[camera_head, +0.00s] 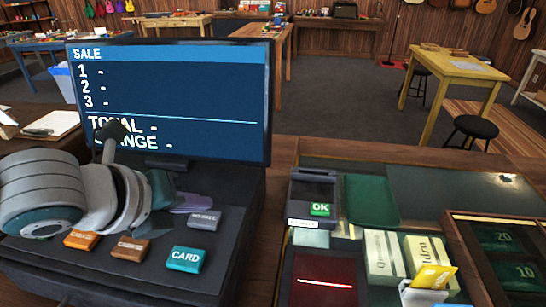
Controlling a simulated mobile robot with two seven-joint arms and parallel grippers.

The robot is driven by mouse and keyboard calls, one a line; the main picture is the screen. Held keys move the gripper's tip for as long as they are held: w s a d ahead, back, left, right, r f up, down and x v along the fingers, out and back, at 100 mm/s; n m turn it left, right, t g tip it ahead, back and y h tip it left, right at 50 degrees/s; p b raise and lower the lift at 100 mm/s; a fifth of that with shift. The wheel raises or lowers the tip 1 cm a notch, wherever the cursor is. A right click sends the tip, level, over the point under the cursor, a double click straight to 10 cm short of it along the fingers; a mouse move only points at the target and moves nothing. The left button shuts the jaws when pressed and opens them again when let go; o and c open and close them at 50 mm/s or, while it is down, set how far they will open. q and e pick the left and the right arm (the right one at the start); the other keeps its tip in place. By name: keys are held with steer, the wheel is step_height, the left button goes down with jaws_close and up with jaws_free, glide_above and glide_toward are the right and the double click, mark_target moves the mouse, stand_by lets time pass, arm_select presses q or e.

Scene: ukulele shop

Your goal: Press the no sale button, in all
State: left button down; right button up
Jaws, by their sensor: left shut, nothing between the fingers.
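My left gripper (163,190) reaches in from the left over the register, just left of and behind the grey button. It is shut and empty; the wrist hides part of it. A mauve shape (195,203) lies between it and the grey button; I cannot tell what it is. The screen (170,100) shows SALE, three blank lines, TOTAL and CHANGE. My right gripper is not in view.
A card terminal (315,193) with a green OK key stands right of the register. Near it are a green tray (370,200), a dark red-lit panel (322,280), small boxes (384,256) and a wooden-framed note drawer (500,255). The clipboard (52,123) lies left.

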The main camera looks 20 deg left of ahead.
mark_target(201, 223)
arm_select(q)
steer(key=shift+f, duration=0.15)
stand_by(0.4)
steer(key=shift+f, duration=0.3)
steer(key=shift+f+b, duration=0.45)
stand_by(0.6)
stand_by(0.4)
steer(key=shift+r+p, duration=0.85)
steer(key=shift+p, duration=0.2)
step_height(201, 223, up, 5)
steer(key=p, duration=0.5)
steer(key=shift+r+p, duration=0.1)
steer(key=shift+p, duration=0.2)
